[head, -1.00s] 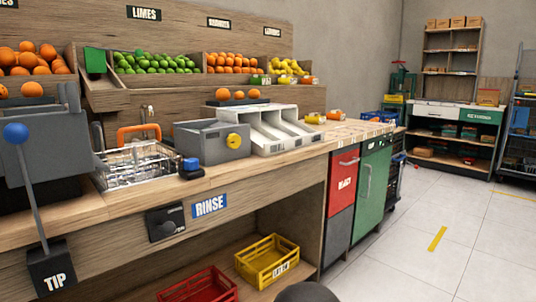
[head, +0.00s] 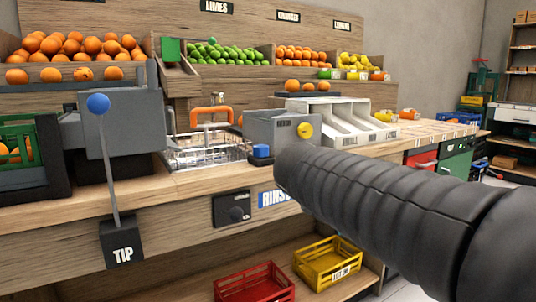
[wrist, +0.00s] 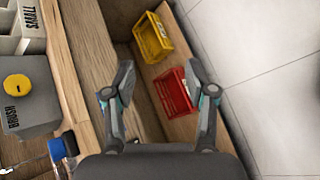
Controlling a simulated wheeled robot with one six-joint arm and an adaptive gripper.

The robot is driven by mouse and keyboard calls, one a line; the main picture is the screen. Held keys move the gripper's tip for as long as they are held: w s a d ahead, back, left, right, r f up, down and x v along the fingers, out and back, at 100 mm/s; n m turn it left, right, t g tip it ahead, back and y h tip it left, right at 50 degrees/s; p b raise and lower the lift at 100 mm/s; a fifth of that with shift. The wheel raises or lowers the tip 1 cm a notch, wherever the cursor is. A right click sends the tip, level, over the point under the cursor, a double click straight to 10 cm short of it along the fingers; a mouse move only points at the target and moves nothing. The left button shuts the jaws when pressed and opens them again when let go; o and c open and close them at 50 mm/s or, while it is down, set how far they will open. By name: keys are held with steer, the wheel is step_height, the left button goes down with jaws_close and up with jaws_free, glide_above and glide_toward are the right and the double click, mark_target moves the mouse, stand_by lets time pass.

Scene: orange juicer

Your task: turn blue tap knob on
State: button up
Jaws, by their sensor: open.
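The blue tap knob (head: 261,151) sits on the wooden counter at the right of the wire-basket sink, in front of the grey box with a yellow knob. It also shows at the lower left of the wrist view (wrist: 57,149), partly cut off by my gripper's body. My gripper (wrist: 158,82) is open and empty, its two fingers spread apart over the counter's front side, to the right of the knob and apart from it. In the head view my black arm crosses the right side; the fingertips do not show there.
The grey box with a yellow knob (head: 290,130) stands close behind the blue knob. Red (head: 254,283) and yellow (head: 328,262) crates lie below.

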steer(key=w+a+r+n+t+h+b, duration=0.2)
steer(key=w+a+r+n+t, duration=0.2)
steer(key=w+a+n, duration=0.5)
steer(key=n+t+h+b, duration=0.1)
steer(key=n+t+b, duration=0.1)
steer(key=n+t, duration=0.25)
glide_toward(261, 151)
steer(key=w+r, duration=0.1)
steer(key=w, duration=0.1)
steer(key=shift+g, duration=0.35)
steer(key=x, duration=1.2)
steer(key=shift+w, duration=0.5)
steer(key=c, duration=0.9)
